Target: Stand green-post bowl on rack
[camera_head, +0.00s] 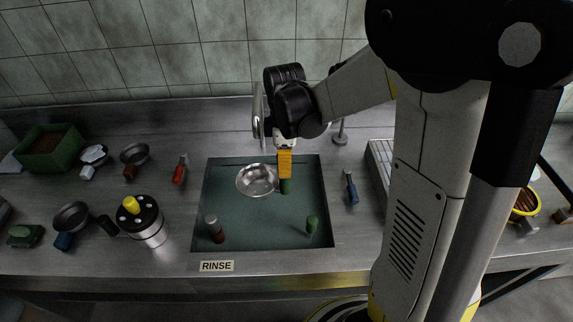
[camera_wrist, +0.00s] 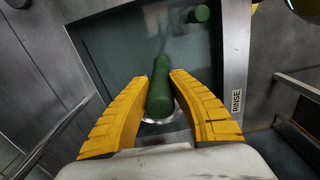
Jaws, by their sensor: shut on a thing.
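The green-post bowl is a shiny metal bowl (camera_head: 257,179) in the sunken basin, with a green post (camera_head: 285,187) at its right side. In the wrist view the green post (camera_wrist: 160,90) stands between my yellow fingers, and a little of the silver bowl (camera_wrist: 168,128) shows behind it. My gripper (camera_head: 285,172) is shut on the green post; it also shows in the wrist view (camera_wrist: 158,95). A ribbed metal rack (camera_head: 380,160) stands right of the basin, mostly hidden by my arm.
The basin (camera_head: 262,225) also holds a red-brown post (camera_head: 216,230) and another green post (camera_head: 312,223). A blue-handled item (camera_head: 351,187) lies right of it, a red-handled one (camera_head: 180,170) left. A canister (camera_head: 147,222), pans and a green planter (camera_head: 50,148) crowd the left. A tap (camera_head: 258,112) stands behind.

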